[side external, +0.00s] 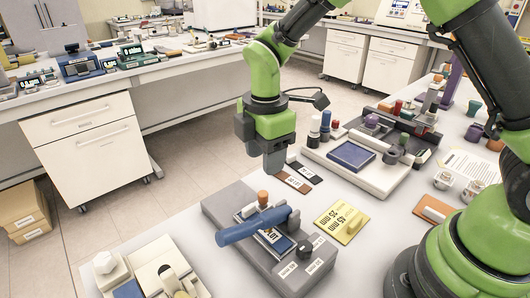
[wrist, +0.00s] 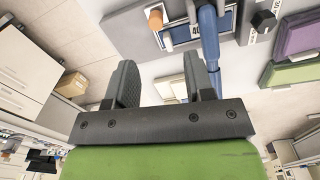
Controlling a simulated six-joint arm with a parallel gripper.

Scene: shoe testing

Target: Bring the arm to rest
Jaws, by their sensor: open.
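My gripper (side external: 274,165) hangs from the green arm in the middle of the side external view, above the table and behind the grey testing device (side external: 222,210). In the wrist view my gripper (wrist: 163,84) has its two dark fingers wide apart, with nothing held between them. The grey device carries a blue lever (side external: 240,229), an orange knob (side external: 262,197), a blue display and a black dial (side external: 304,249). In the wrist view the blue lever (wrist: 208,38) and the orange knob (wrist: 155,18) lie beyond the fingers. The gripper looks apart from the device.
A yellow gauge plate (side external: 340,222) lies right of the device. A second device with a blue pad (side external: 351,155) stands behind it. A white fixture (side external: 150,270) is at the front left. Brown and black strips (side external: 293,182) lie near the gripper. A bench (side external: 110,80) stands back left across the floor.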

